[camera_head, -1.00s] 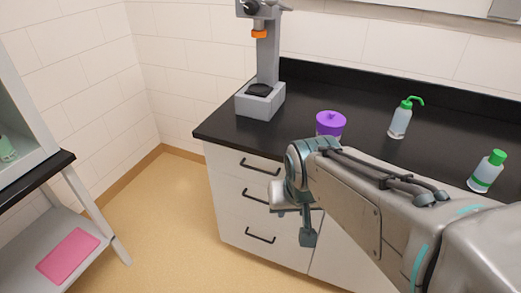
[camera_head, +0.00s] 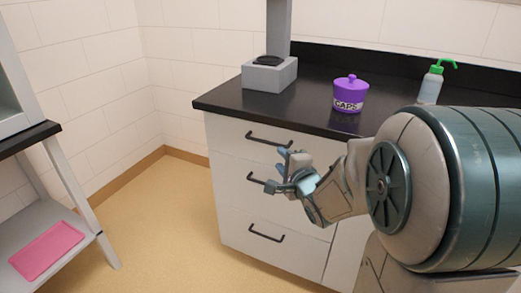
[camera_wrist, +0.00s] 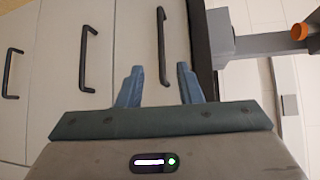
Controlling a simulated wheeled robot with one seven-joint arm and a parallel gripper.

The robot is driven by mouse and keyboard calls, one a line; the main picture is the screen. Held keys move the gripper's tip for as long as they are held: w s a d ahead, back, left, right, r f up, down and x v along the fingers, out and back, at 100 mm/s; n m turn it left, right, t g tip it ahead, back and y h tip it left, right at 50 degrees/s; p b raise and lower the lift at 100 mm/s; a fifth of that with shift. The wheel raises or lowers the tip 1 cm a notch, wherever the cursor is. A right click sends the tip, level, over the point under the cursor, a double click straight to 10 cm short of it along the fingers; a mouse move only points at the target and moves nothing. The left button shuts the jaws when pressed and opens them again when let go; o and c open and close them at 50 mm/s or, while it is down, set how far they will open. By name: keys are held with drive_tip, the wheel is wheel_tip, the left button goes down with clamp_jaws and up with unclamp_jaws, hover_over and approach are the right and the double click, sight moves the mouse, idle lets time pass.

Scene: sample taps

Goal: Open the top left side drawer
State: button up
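The top left drawer (camera_head: 228,133) is shut in the white cabinet under the black counter. Its dark bar handle (camera_head: 268,139) runs across its front. My gripper (camera_head: 277,170) is open and empty in front of the cabinet, slightly below that handle in the head view. In the wrist view, which is turned sideways, the top handle (camera_wrist: 163,45) lies beyond my two blue fingertips (camera_wrist: 160,78), in line with the gap between them. I cannot tell how far the handle is from the fingertips.
Two more drawers with handles sit below: the middle handle (camera_head: 262,183) and the bottom handle (camera_head: 266,233). On the counter (camera_head: 225,98) stand a purple caps jar (camera_head: 350,90), a grey stand (camera_head: 270,75) and a wash bottle (camera_head: 431,84). The floor left of the cabinet is clear.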

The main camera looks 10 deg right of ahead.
sight(264, 142)
drive_tip(key=b+x, duration=0.3)
drive_tip(key=x, duration=1.1)
drive_tip(key=shift+r, duration=0.1)
clamp_jaws()
